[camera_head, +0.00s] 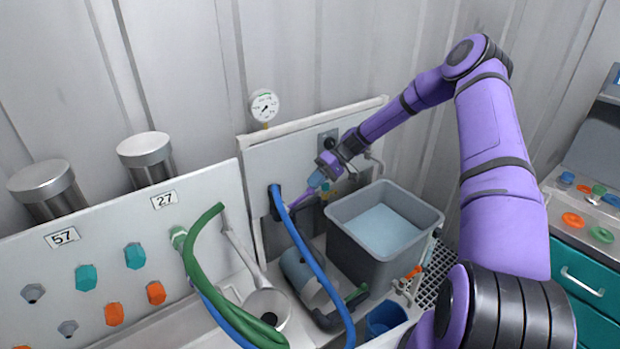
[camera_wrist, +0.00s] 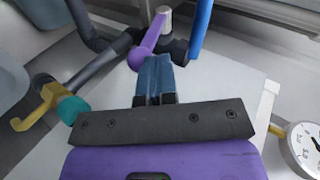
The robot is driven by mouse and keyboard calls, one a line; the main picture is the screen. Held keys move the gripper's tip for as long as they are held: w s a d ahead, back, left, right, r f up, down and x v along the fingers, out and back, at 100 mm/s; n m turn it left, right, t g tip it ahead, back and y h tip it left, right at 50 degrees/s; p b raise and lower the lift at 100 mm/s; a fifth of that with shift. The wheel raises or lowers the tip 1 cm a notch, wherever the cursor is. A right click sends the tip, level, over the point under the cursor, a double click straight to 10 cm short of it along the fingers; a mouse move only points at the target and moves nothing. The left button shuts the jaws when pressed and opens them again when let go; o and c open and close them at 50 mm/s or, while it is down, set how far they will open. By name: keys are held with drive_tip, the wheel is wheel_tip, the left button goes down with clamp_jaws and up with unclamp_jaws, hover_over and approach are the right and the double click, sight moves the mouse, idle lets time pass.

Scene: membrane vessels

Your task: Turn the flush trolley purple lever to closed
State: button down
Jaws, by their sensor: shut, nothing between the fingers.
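The purple lever (camera_head: 301,199) is on the front of the white trolley panel, by the top end of the blue hose. In the wrist view the lever (camera_wrist: 151,38) slants from a pale pivot cap at the top down to a round knob. My gripper (camera_head: 315,183) is shut and empty, its blue fingers pointing down-left at the lever. In the wrist view my gripper's fingertips (camera_wrist: 156,60) are just right of the knob; I cannot tell whether they touch it. The pivot is partly hidden by the hose and fittings in the head view.
A blue hose (camera_head: 318,270) runs down from beside the lever. A grey tank (camera_head: 360,245) stands to the right. A yellow handle (camera_wrist: 38,108) with a teal part is left of my fingers. A pressure gauge (camera_head: 264,105) tops the panel. Green hoses (camera_head: 205,275) lie left.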

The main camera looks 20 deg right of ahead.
drive_tip(key=shift+w+d+f+y, duration=0.1)
drive_tip(key=shift+d+f+y, duration=0.15)
drive_tip(key=shift+f, duration=0.35)
drive_tip(key=shift+d+f+y, duration=0.15)
drive_tip(key=shift+d+f, duration=0.1)
drive_tip(key=shift+f, duration=0.3)
